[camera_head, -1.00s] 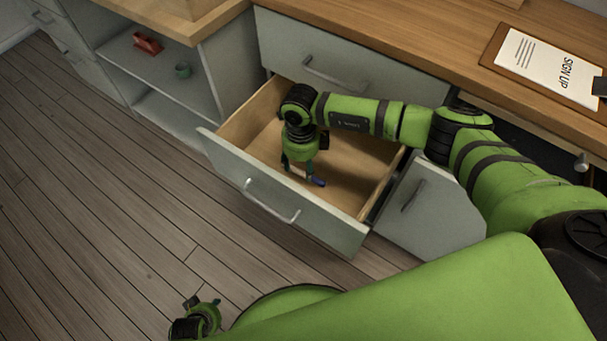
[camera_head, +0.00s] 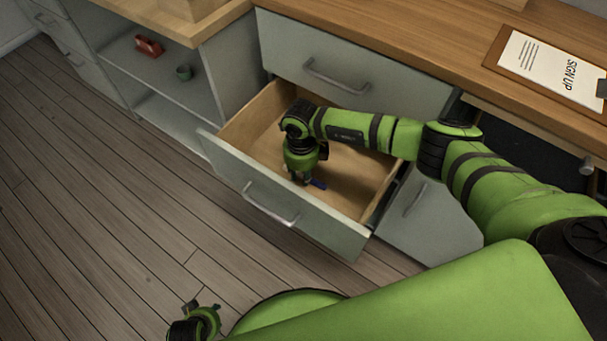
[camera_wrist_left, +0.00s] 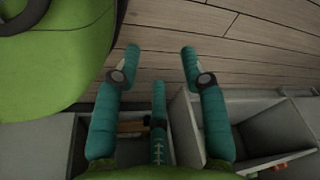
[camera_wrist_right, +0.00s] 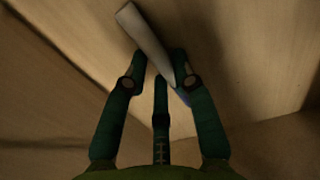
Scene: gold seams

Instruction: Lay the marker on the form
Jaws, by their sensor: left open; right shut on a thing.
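The marker has a pale barrel (camera_wrist_right: 146,38) and a blue end; it lies slanted between the fingers in the right wrist view. Only its blue end (camera_head: 317,184) shows clearly in the head view. My right gripper (camera_head: 301,180) points down inside the open drawer and is shut on the marker, low over the drawer floor; its fingertips show in the right wrist view (camera_wrist_right: 159,68). The form (camera_head: 553,68), a white "SIGN UP" sheet, lies on a brown clipboard on the counter at the upper right. My left gripper (camera_wrist_left: 160,52) is open and empty, away from the counter.
The open drawer's front (camera_head: 285,207) and side walls surround my right gripper. The wooden counter (camera_head: 400,45) lies above and behind it. The floor at the left is clear.

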